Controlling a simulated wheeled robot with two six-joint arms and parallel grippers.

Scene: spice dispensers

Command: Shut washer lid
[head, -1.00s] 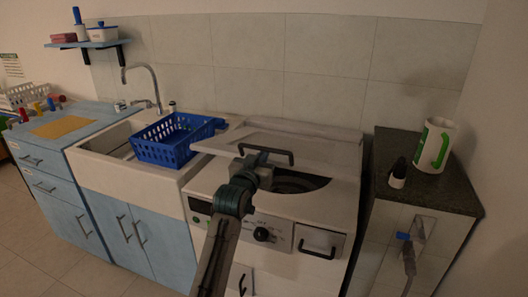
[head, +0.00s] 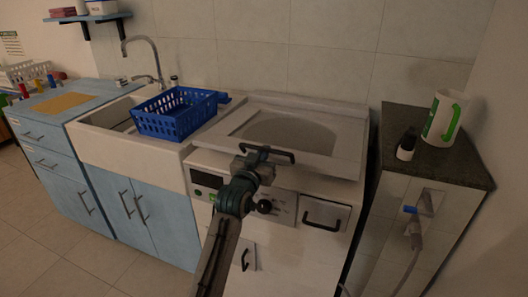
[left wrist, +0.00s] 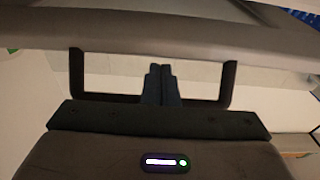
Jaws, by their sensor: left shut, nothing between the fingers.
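The washer (head: 290,185) stands at the centre, with a dark dial and display on its front panel. Its pale lid (head: 335,165), with a grey see-through window, lies down over the top opening. I cannot tell whether it sits fully flush. A black bar handle (head: 283,155) is on the lid's front edge. My left gripper (head: 256,163) is at the left part of this handle, with its fingers shut and empty. In the left wrist view, the closed bluish fingers (left wrist: 162,84) overlap the handle (left wrist: 229,82); contact is unclear. My right gripper is not in view.
A blue basket (head: 172,118) sits over the sink to the left of the washer. A dark counter (head: 440,163) at the right holds a small dark bottle (head: 407,143) and a white-and-green mug (head: 440,118). The floor at the left front is clear.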

